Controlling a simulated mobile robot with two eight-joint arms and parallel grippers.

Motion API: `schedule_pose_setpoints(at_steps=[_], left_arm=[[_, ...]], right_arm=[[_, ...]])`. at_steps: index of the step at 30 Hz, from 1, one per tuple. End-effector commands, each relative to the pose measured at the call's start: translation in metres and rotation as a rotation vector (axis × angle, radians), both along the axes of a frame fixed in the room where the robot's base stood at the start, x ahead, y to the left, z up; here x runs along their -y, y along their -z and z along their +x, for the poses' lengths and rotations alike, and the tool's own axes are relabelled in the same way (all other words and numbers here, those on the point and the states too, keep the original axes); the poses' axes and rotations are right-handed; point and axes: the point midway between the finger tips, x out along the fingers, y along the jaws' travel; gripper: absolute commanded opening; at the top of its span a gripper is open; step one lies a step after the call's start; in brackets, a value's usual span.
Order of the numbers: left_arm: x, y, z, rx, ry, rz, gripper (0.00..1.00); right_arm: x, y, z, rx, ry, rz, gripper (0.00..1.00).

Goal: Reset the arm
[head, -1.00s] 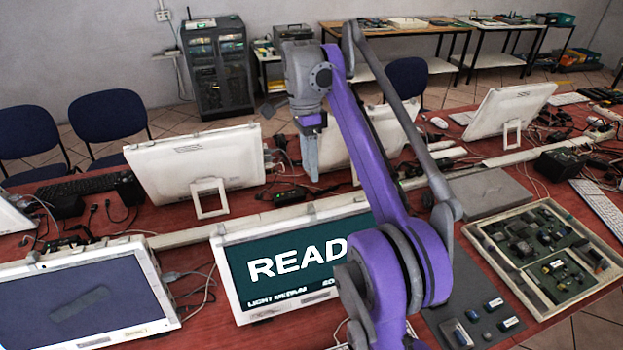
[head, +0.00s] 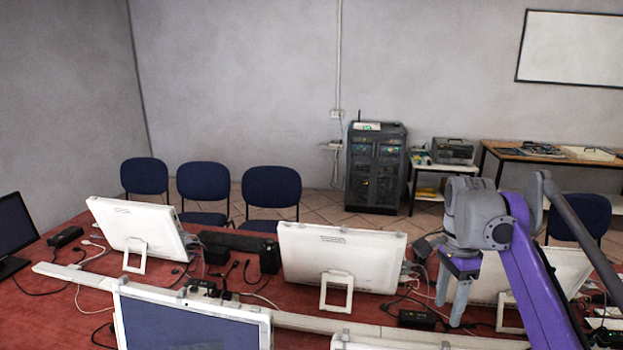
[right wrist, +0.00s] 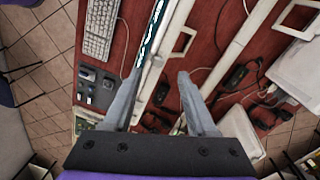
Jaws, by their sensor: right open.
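My right arm, purple and grey, comes in at the lower right of the head view. Its gripper (head: 452,300) points down over the red table (head: 60,305), among the monitors and cables. In the right wrist view the gripper's two grey fingers (right wrist: 155,95) are apart with nothing between them. Below them are the red tabletop, a white cable channel and the thin edge of a screen. My left gripper does not show in either view.
White monitors (head: 340,258) stand in rows on the table, one close to my right gripper. A black power adapter (head: 417,320) and loose cables lie beneath it. Blue chairs (head: 271,190) and a dark cabinet (head: 375,170) stand behind. A keyboard (right wrist: 99,28) lies on the table.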

Motion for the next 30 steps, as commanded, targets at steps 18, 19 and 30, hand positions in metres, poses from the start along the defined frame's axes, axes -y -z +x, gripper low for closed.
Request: schedule_pose_setpoints(at_steps=[18,19,30], left_arm=[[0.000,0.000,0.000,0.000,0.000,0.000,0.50],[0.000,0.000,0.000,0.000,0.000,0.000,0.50],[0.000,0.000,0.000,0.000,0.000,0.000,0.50]], right_arm=[[-0.098,0.169,-0.160,0.431,-1.247,-0.229,0.57],[-0.100,0.177,-0.167,0.443,-1.289,-0.245,0.57],[-0.109,0.216,-0.196,0.492,-1.487,-0.331,0.57]])
